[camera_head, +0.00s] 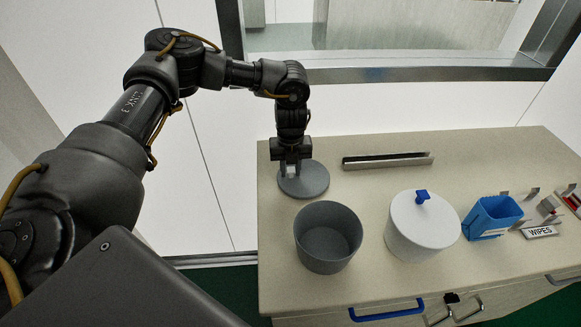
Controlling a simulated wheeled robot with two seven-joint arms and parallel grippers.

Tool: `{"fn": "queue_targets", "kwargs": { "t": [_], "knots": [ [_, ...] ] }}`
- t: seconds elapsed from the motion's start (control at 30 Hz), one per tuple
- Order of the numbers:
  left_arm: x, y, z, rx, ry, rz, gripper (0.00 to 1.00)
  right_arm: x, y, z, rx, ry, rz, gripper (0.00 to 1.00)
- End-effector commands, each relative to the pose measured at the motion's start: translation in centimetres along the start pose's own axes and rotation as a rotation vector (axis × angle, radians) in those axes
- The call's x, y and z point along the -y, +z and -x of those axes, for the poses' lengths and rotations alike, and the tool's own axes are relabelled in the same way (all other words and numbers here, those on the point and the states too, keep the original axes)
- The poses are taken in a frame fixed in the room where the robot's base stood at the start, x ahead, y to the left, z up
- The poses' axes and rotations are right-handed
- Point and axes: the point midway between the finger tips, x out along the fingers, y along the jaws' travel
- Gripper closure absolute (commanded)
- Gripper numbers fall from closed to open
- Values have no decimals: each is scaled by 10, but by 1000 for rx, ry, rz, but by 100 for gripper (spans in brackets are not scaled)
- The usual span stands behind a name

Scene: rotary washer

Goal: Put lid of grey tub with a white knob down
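The grey tub (328,238) stands uncovered on the counter, its inside visible and empty. Its round grey lid (311,183) is behind it, at the counter's back left, level and apart from the tub. My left gripper (291,170) points down over the lid, its fingers at the white knob (290,171), which is mostly hidden between them. The gripper looks shut on the knob. I cannot tell for sure whether the lid touches the counter. My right gripper is out of view.
A white tub (421,232) with a white lid and blue knob (422,197) stands right of the grey tub. A metal bar (388,160) lies behind. The counter (281,262) is clear around the grey tub.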

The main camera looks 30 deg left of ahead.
Motion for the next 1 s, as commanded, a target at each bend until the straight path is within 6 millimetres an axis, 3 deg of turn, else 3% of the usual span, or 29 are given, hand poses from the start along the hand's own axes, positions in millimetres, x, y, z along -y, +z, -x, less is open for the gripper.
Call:
{"fn": "queue_targets", "kwargs": {
  "t": [0.13, 0.53, 1.0],
  "knots": [
    [0, 0, 1, 0, -1, 0, 55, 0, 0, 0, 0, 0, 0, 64],
    [1, 1, 11, 2, -3, 0, 55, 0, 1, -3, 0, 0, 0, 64],
    [1, 0, 103, 4, -3, -1, 55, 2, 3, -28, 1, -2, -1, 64]
  ]
}}
